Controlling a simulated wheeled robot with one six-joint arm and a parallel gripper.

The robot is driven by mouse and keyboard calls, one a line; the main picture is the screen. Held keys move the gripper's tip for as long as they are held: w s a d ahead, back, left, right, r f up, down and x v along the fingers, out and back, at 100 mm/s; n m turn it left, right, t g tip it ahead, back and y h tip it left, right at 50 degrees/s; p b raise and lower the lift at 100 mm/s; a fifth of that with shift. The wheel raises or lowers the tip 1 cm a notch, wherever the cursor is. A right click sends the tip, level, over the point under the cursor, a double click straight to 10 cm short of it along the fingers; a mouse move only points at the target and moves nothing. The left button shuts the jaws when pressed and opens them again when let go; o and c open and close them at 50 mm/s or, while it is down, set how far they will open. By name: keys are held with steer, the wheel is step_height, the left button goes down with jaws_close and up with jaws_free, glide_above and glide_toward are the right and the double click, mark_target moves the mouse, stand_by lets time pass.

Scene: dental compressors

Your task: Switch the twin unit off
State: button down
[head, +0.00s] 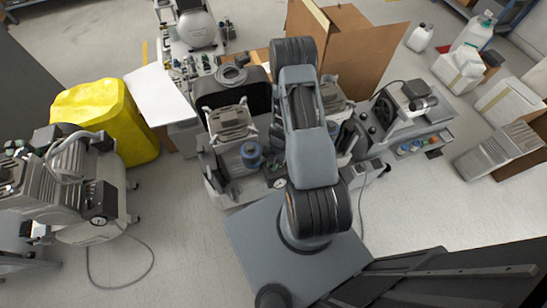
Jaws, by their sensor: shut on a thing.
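The twin unit stands in the middle of the head view, just beyond my arm. Its left ribbed pump head (231,122) shows clearly, with a blue-grey canister (251,155) beside it. Its right pump head (333,92) is partly covered by my arm. A small round gauge (279,182) sits low on its front. A light box with a dark face (374,166) is at its right front; I cannot tell whether this is its switch. My arm reaches over the middle of the unit and hides that part. My gripper is not visible; the arm covers where its end is.
Another compressor (75,190) stands at the left, its cable on the floor. A smaller machine (412,110) stands close on the right. A yellow covered bin (105,115) and brown cardboard (355,60) stand behind. Boxes (460,70) are at the far right.

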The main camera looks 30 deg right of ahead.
steer(key=n+p, duration=0.1)
steer(key=p, duration=0.1)
steer(key=n+g+p, duration=0.1)
steer(key=p, duration=0.1)
steer(key=n+h+p, duration=0.1)
steer(key=n+p, duration=0.1)
steer(key=shift+a+r, duration=0.1)
steer(key=shift+r, duration=0.2)
steer(key=shift+f+n+g+p, duration=0.1)
steer(key=shift+n+g+p, duration=0.25)
steer(key=shift+p, duration=0.25)
steer(key=shift+f+n+p, duration=0.2)
steer(key=shift+n+p, duration=0.15)
steer(key=shift+p, duration=0.05)
steer(key=c, duration=1.1)
jaws_free()
steer(key=shift+c, duration=0.2)
